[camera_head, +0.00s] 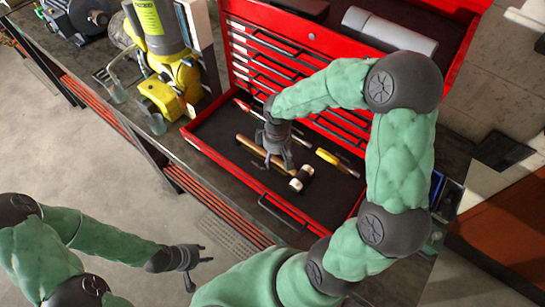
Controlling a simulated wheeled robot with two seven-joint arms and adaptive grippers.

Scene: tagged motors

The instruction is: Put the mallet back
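The mallet has a wooden handle (248,145) and a black head with pale ends (301,178). It lies in the open bottom drawer (325,211) of the red tool chest, its head toward the lower right. My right gripper (280,163) points down into the drawer, over the middle of the handle, and hides part of it. I cannot tell whether its fingers are around the handle or just above it. My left gripper (198,268) is open and empty, over the floor at the lower left, away from the chest.
A screwdriver with a yellow handle (327,156) and a red-handled tool (242,105) lie in the same drawer. The shut drawers (262,62) rise behind it. A yellow machine (176,85) stands on the bench left of the chest. A grey cylinder (390,32) lies on top.

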